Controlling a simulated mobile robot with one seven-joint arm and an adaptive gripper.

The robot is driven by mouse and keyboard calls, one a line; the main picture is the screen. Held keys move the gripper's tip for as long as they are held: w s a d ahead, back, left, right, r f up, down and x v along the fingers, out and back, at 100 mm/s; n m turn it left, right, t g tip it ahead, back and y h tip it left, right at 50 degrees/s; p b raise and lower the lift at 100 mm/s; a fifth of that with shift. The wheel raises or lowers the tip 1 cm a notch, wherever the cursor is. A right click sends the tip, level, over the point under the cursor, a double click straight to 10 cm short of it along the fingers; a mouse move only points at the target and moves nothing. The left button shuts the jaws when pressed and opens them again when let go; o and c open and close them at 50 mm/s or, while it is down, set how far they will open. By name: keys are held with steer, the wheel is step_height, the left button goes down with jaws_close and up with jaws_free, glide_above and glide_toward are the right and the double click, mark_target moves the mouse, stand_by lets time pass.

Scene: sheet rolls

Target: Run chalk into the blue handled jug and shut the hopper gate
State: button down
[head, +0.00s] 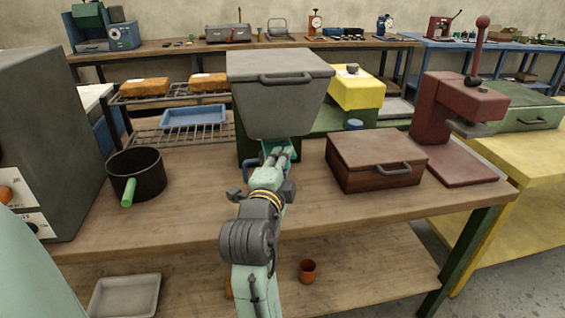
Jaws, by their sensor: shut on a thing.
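The grey hopper (280,100) stands at the back middle of the wooden bench, with a bar handle on its lid. A small green gate plate (291,151) shows under its bottom end. My gripper (278,153) is at this plate, fingers closed, and appears shut on it; the contact is small and partly hidden. No chalk can be seen, and the jug's inside is hidden.
A dark pot (138,174) with a green handle stands left. A brown lidded box (375,160) and a red lever press (450,130) stand right. A yellow box (357,92) is behind. The bench front (180,215) is clear.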

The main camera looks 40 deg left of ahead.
steer(key=shift+a, duration=0.1)
steer(key=shift+w+a+b, duration=0.4)
steer(key=shift+w+a, duration=0.2)
steer(key=c, duration=1.3)
jaws_free()
steer(key=shift+s, duration=0.15)
steer(key=v, duration=0.7)
steer(key=shift+d, duration=0.15)
steer(key=shift+s, duration=0.1)
